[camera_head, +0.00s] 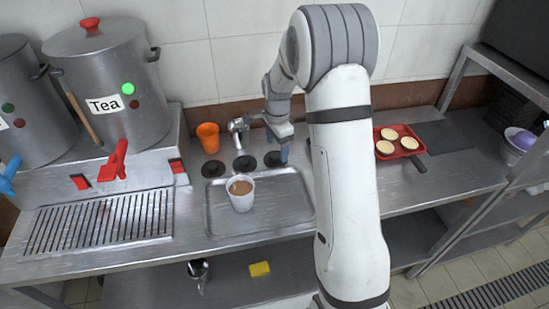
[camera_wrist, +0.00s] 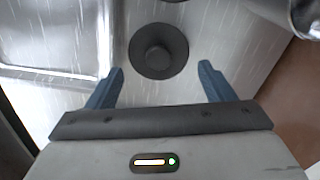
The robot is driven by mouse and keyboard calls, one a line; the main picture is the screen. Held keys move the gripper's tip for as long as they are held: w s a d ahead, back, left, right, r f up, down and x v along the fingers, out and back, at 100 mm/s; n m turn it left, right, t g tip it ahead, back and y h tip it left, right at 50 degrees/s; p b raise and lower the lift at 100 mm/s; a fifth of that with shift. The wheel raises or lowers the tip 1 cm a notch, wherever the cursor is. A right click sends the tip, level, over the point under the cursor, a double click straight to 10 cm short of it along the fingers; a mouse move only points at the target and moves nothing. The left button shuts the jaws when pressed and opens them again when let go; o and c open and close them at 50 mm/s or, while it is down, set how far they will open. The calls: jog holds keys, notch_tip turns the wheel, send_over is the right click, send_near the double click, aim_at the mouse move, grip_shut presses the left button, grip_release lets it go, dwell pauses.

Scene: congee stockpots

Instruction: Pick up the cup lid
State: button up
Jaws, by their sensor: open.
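Three dark round cup lids lie in a row on the steel counter behind the tray in the head view: a left one (camera_head: 213,168), a middle one (camera_head: 244,163) and a right one (camera_head: 272,159). My gripper (camera_head: 284,154) is open beside the right lid, with its blue fingers pointing down. In the wrist view one dark lid (camera_wrist: 158,50) with a raised centre knob lies just ahead of my open, empty gripper (camera_wrist: 161,70), roughly centred between the fingertips. A white cup (camera_head: 241,195) with brown contents stands uncovered on the tray.
A steel tray (camera_head: 285,205) lies in front of the lids. An orange cup (camera_head: 208,138) and a metal object (camera_head: 238,127) stand behind them. A Tea stockpot (camera_head: 112,85) is at left. A red tray (camera_head: 413,133) with pale round items is at right.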

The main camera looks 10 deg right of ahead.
aim_at(278, 155)
notch_tip(278, 155, down, 4)
jog(key=shift+d+r, duration=0.15)
jog(key=shift+r, duration=0.05)
jog(key=c, duration=0.6)
jog(key=shift+r, duration=0.1)
